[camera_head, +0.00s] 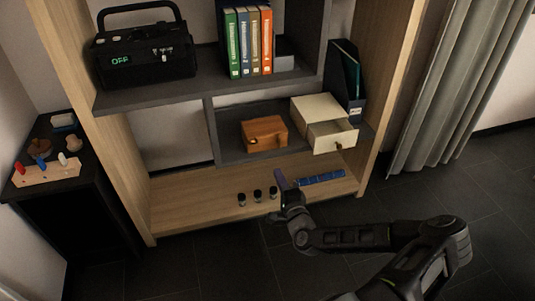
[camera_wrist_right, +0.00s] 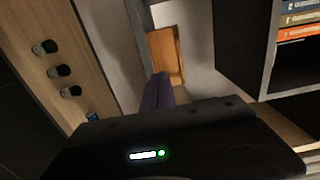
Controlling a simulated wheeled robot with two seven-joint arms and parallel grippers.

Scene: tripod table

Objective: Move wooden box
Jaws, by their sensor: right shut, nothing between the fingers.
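The wooden box (camera_head: 264,133) is a small orange-brown box on the middle dark shelf, left of a cream drawer box. In the right wrist view an orange-brown wooden surface (camera_wrist_right: 165,56) shows beyond the finger, likely the same box. My right gripper (camera_head: 280,180) is shut and empty, in front of and below the middle shelf, apart from the box. Its purple-grey finger also shows in the right wrist view (camera_wrist_right: 157,92). My left gripper is not in view.
The cream box (camera_head: 314,109) has its small drawer (camera_head: 332,137) pulled open. Several dark cylinders, including one (camera_head: 257,196), and a blue strip (camera_head: 320,178) are on the bottom shelf (camera_head: 190,205). Folders (camera_head: 248,42) and a black radio (camera_head: 143,56) stand above. A side table (camera_head: 62,185) is at left.

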